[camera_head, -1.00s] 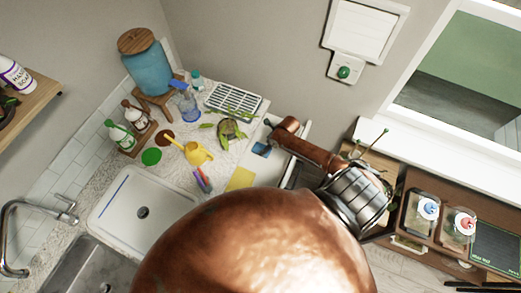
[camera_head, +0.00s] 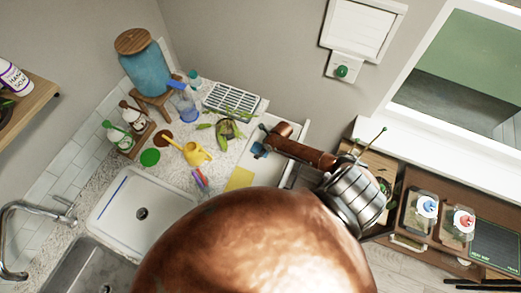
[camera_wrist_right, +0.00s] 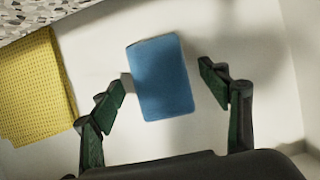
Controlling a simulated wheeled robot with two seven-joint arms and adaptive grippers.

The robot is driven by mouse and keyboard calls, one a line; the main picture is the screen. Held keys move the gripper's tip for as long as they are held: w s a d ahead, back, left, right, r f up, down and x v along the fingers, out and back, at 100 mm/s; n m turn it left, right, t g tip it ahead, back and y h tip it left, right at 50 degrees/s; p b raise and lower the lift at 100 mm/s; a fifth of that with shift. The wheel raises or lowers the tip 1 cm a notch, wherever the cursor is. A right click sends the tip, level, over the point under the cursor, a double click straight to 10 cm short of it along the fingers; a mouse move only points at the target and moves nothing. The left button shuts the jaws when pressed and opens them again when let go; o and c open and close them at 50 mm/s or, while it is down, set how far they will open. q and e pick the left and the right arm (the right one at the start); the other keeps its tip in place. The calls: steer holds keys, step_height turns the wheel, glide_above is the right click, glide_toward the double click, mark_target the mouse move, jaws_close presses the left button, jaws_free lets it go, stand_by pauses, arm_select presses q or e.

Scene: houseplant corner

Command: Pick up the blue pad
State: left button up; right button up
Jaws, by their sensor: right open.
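The blue pad (camera_head: 258,150) lies flat on a white surface at the counter's right end. In the right wrist view the blue pad (camera_wrist_right: 160,78) lies between my fingers, tilted slightly and fully visible. My right gripper (camera_wrist_right: 165,95) is open, with one finger on each side of the pad. The left fingertip is close to the pad's left edge; the right one is a little farther off. In the head view my right gripper (camera_head: 262,142) is over the pad and partly covers it. My left gripper is not in view.
A yellow cloth (camera_wrist_right: 32,85) lies left of the pad in the wrist view. In the head view a leafy plant (camera_head: 225,130), a white rack (camera_head: 233,99) and a yellow watering can (camera_head: 196,154) stand nearby. A wall rises behind the counter.

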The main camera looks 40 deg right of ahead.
mark_target(258, 148)
steer(key=shift+f, duration=0.15)
stand_by(0.3)
steer(key=shift+c, duration=0.7)
steer(key=c, duration=1)
step_height(258, 148, up, 4)
steer(key=shift+f, duration=0.1)
steer(key=s+a+r, duration=0.6)
steer(key=s, duration=0.1)
steer(key=s+a+r, duration=0.2)
steer(key=s+r, duration=0.1)
steer(key=s, duration=0.1)
steer(key=shift+a+r+p, duration=0.35)
steer(key=shift+a+r, duration=0.05)
